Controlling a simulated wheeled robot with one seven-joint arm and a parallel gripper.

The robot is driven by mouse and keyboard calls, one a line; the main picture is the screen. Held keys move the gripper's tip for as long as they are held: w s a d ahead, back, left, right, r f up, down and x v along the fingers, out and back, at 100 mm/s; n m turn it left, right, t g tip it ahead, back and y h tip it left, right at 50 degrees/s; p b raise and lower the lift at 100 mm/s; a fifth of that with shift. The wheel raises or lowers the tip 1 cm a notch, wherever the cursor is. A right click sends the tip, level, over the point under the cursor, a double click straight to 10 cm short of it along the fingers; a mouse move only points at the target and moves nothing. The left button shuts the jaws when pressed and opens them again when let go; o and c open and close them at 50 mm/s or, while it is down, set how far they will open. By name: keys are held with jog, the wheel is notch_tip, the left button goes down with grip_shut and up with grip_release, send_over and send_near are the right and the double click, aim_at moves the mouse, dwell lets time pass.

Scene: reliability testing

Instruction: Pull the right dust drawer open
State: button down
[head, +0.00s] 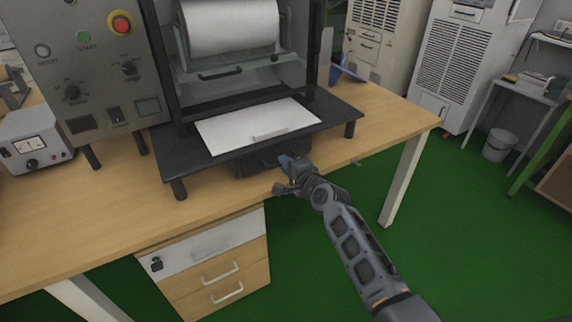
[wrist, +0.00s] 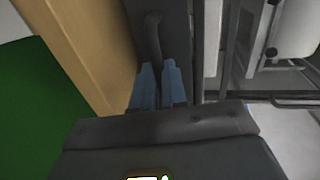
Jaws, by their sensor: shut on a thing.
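A dark dust drawer (head: 243,165) sits low under the front edge of the black machine platform, on the wooden table. My gripper (head: 285,160) reaches it from the front right, covering part of its front. In the wrist view the blue fingertips (wrist: 157,68) of my gripper close around the lower end of a dark curved handle (wrist: 153,32) on the drawer's dark front. My gripper is shut on this handle. I cannot tell how far the drawer is out, and I see no second dust drawer clearly.
The black platform (head: 340,110) on short legs stands just above my gripper, bearing a white plate (head: 225,131). The wooden table (head: 395,115) has free room at its front right. A cabinet with handled drawers (head: 215,265) stands below. The green floor (head: 470,220) is clear.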

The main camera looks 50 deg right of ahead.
jog(key=f+v, duration=0.2)
jog(key=v, duration=0.7)
jog(key=f+b+v, duration=0.1)
jog(key=v, duration=0.8)
jog(key=shift+s+a+f, duration=0.2)
jog(key=shift+s+f, duration=0.2)
jog(key=c, duration=1.2)
grip_release()
jog(key=shift+o, duration=0.2)
jog(key=b+v, duration=0.1)
jog(key=v, duration=0.6)
jog(key=shift+s, duration=0.35)
jog(key=shift+a, duration=0.2)
